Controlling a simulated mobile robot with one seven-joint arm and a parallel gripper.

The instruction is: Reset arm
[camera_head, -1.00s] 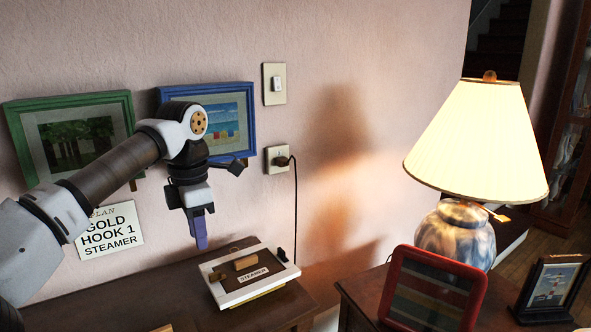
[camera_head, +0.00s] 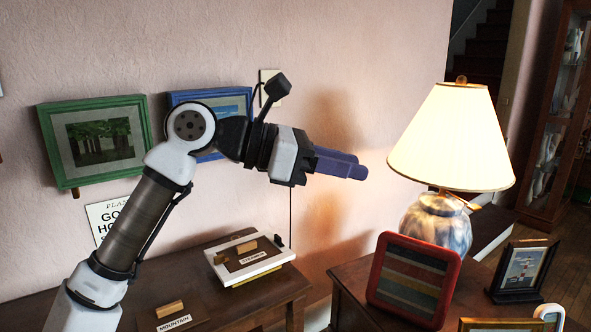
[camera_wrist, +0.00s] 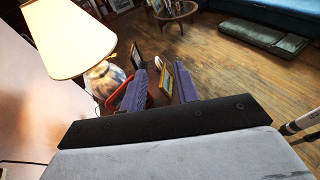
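My gripper (camera_head: 352,164) is raised in front of the wall and points right toward the lamp, with its purple fingers about level. In the wrist view my gripper (camera_wrist: 162,84) shows two purple fingers spread apart with nothing held between them; the lamp and framed pictures show beyond. My arm is bent, rising from the lower left to an elbow in front of the blue-framed picture (camera_head: 178,98) and hiding part of it. It also covers much of the "GOLD HOOK" sign (camera_head: 103,214).
A lit lamp (camera_head: 452,140) stands right of my gripper. Below are a white-framed "STEAMER" panel (camera_head: 263,268) on a dark cabinet (camera_head: 212,305) and a red frame (camera_head: 371,285) on another table. A green-framed picture (camera_head: 58,150) hangs left. Open floor (camera_wrist: 230,50) lies beyond the table.

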